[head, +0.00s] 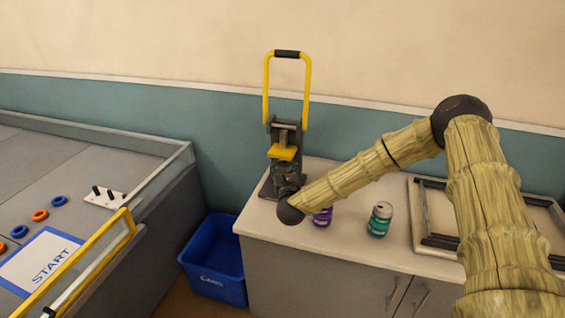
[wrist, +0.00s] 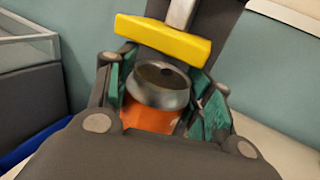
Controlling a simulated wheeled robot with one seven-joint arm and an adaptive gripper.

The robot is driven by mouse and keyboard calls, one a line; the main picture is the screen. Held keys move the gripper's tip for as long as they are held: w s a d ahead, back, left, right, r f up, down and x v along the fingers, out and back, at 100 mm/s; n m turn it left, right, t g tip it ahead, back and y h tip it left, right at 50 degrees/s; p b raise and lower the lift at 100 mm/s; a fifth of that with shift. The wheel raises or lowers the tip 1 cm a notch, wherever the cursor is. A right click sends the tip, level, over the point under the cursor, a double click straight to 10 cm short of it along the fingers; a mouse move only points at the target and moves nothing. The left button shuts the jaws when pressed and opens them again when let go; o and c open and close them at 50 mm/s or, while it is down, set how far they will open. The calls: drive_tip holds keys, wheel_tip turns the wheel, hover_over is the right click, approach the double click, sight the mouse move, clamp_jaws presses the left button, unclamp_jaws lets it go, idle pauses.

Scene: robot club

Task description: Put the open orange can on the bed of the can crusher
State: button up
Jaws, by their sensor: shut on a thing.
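The orange can (wrist: 150,117) is between the two fingers of my gripper (wrist: 160,100) in the wrist view. Its silver top with a dark opening faces the camera. My gripper is shut on it. The can crusher (head: 285,145) stands on the counter's left end with its yellow handle raised. Its yellow press plate (wrist: 163,38) shows just beyond the can in the wrist view. In the head view my gripper is low in front of the crusher, and my arm hides the can and most of the bed. I cannot tell whether the can touches the bed.
A purple can (head: 322,217) and a green can (head: 380,220) stand on the white counter (head: 345,242) right of the crusher. A dark frame (head: 425,215) lies farther right. A blue bin (head: 215,262) is on the floor left of the counter. A game table (head: 60,170) is at left.

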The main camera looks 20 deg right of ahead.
drive_tip(key=shift+w+d+r, duration=0.1)
drive_tip(key=shift+w+d, duration=0.1)
drive_tip(key=shift+w, duration=0.3)
drive_tip(key=w, duration=0.2)
drive_tip(key=w+p, duration=0.1)
drive_tip(key=shift+d+f, duration=0.25)
drive_tip(key=shift+f, duration=0.65)
drive_tip(key=o, duration=0.8)
drive_tip(key=s, duration=0.4)
drive_tip(key=s+a+b, duration=0.1)
drive_tip(key=s, duration=0.3)
drive_tip(key=s+a+b, duration=0.1)
drive_tip(key=s, duration=0.2)
drive_tip(key=shift+s+a+r, duration=0.1)
drive_tip(key=shift+s+a, duration=0.1)
drive_tip(key=shift+s, duration=0.2)
